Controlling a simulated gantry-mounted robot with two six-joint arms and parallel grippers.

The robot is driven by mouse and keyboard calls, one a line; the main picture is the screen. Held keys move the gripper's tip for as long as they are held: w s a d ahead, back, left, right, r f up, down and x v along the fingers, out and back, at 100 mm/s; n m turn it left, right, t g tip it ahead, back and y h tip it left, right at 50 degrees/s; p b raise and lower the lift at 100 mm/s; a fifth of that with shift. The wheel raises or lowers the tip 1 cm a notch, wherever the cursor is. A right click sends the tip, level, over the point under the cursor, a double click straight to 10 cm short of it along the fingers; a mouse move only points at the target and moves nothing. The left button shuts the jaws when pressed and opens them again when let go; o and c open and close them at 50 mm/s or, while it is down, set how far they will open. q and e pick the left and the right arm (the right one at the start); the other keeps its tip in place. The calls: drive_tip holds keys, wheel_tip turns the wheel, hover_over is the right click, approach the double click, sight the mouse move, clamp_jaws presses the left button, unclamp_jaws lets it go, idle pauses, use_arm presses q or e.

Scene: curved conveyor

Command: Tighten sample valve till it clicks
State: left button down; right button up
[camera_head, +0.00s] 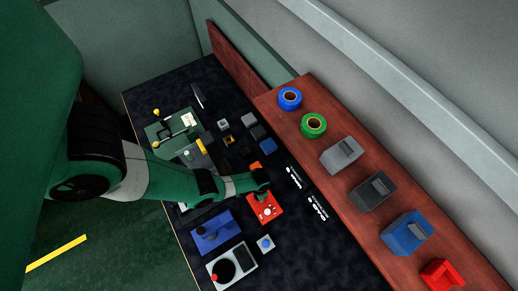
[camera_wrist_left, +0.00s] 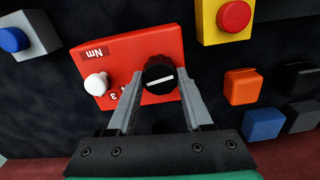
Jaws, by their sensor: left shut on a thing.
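The sample valve is a red box with a black round knob (camera_wrist_left: 159,77) that bears a white line. In the left wrist view the red box (camera_wrist_left: 130,50) also carries an "Nm" label, printed digits and a white knob (camera_wrist_left: 96,84). My left gripper (camera_wrist_left: 160,82) has its two fingers on either side of the black knob and is shut on it. In the head view the red box (camera_head: 267,212) shows just below my left gripper (camera_head: 264,188), which hides the black knob. My right gripper is in neither view.
A blue box (camera_head: 215,232) and a grey device (camera_head: 244,257) stand near the valve. A yellow box with a red button (camera_wrist_left: 235,16) and an orange block (camera_wrist_left: 243,87) are close by. A raised brown shelf (camera_head: 325,185) holds tape rolls and blocks.

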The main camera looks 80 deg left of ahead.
use_arm(q)
drive_tip(key=shift+c, duration=1.5)
unclamp_jaws()
drive_tip(key=shift+r, duration=0.1)
wheel_tip(320, 180, up, 11)
drive_tip(key=p, duration=1.1)
drive_tip(key=shift+r+p, duration=0.2)
drive_tip(key=shift+p, duration=0.15)
